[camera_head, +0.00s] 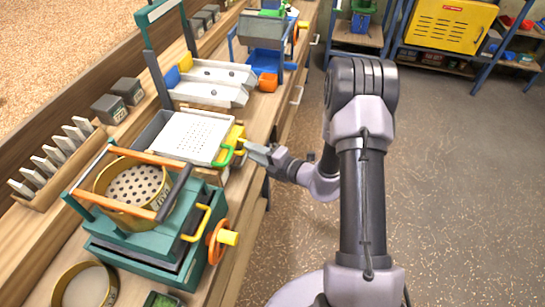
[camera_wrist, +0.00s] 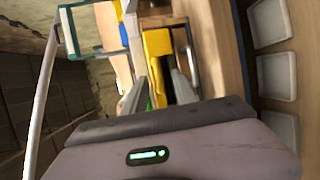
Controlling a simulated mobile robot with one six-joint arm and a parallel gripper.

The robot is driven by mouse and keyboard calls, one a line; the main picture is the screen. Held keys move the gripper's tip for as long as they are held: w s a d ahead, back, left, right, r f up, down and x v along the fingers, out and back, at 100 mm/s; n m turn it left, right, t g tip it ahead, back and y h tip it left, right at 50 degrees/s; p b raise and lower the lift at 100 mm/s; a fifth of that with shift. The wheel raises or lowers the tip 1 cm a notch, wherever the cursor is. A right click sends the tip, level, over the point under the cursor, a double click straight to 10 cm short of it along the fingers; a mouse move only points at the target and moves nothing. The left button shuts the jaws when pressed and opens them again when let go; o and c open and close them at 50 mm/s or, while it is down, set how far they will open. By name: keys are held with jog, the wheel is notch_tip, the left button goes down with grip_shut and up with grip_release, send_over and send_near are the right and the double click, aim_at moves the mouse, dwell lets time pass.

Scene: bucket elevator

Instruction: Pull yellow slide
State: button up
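The yellow slide (camera_head: 236,136) sticks out at the right end of the white perforated tray unit (camera_head: 193,136), beside a green loop handle (camera_head: 228,155). My gripper (camera_head: 256,151) is just right of and slightly below it, at the bench edge. In the wrist view the yellow slide (camera_wrist: 157,52) stands beyond the gripper (camera_wrist: 157,84), in line with the gap between the two fingers. The fingers are apart, with yellow and a little green showing between them. I cannot tell whether a finger touches the slide.
A teal frame with a round sieve (camera_head: 137,186) and an orange handwheel (camera_head: 218,240) stands nearer on the bench. A yellow cabinet (camera_head: 450,24) stands at the back right. The floor on the right is clear.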

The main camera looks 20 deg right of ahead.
jog(key=p+v, duration=0.3)
jog(key=v, duration=1.2)
jog(key=shift+s, duration=0.25)
jog(key=shift+d+r, duration=0.1)
jog(key=shift+d, duration=0.05)
jog(key=s+a+r+n+g+y, duration=0.2)
jog(key=s+a+r+n+g, duration=0.3)
jog(key=a+n, duration=0.45)
jog(key=s+a+r+n+g+y, duration=0.1)
jog(key=s+a+r+n+g, duration=0.1)
jog(key=a+r+n+g, duration=0.75)
jog(key=s+d+r+n+t+h, duration=0.2)
jog(key=s+r+n+t+h, duration=0.1)
jog(key=n, duration=0.8)
jog(key=s+d+r+n+t+h, duration=0.3)
jog(key=s+n+h, duration=0.3)
jog(key=n, duration=0.6)
jog(key=shift+s+r+n+t+b, duration=0.25)
jog(key=shift+r+t+b, duration=0.2)
jog(key=shift+r, duration=0.35)
